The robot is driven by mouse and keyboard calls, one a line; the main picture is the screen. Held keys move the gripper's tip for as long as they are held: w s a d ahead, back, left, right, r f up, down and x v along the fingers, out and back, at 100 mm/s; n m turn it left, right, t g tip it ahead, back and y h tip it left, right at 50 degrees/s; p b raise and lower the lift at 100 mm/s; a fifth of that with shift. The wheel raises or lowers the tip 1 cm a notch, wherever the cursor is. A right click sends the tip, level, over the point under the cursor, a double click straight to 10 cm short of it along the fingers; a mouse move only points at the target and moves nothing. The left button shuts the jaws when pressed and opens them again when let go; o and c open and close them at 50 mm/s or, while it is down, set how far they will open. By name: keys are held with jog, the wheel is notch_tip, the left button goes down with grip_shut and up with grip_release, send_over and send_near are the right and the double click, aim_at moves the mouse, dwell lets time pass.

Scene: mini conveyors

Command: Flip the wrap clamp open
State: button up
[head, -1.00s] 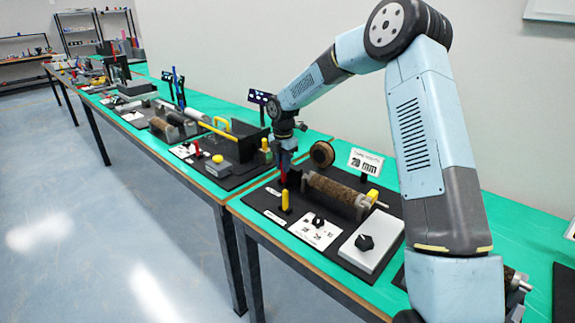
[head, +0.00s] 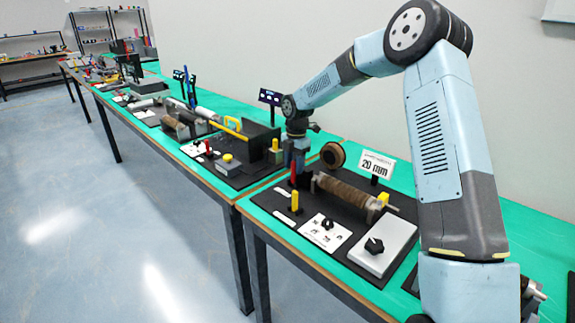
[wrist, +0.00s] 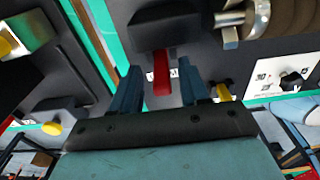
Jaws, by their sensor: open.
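A red lever (head: 293,175), which looks like the wrap clamp's handle, stands at the left end of the brown wrapped roller (head: 345,195) on the black base board. It also shows in the wrist view (wrist: 162,72), joined to a dark block (wrist: 165,27). My gripper (head: 298,168) is at the lever, pointing down. In the wrist view its two blue fingers (wrist: 159,88) are apart, with the red lever between them in the picture. I cannot tell whether either finger touches it. In the head view the fingers partly overlap the lever.
A yellow handle (head: 295,201) stands in front of the lever. A white dial card (head: 327,231), a grey box with a black knob (head: 378,245) and a "20 mm" sign (head: 376,166) are nearby. A brown spool (head: 333,155) stands behind. Another station (head: 235,160) lies left.

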notch_tip(320, 180, up, 14)
jog(key=shift+w+d+f, duration=0.15)
jog(key=shift+w+d, duration=0.15)
dwell(0.4)
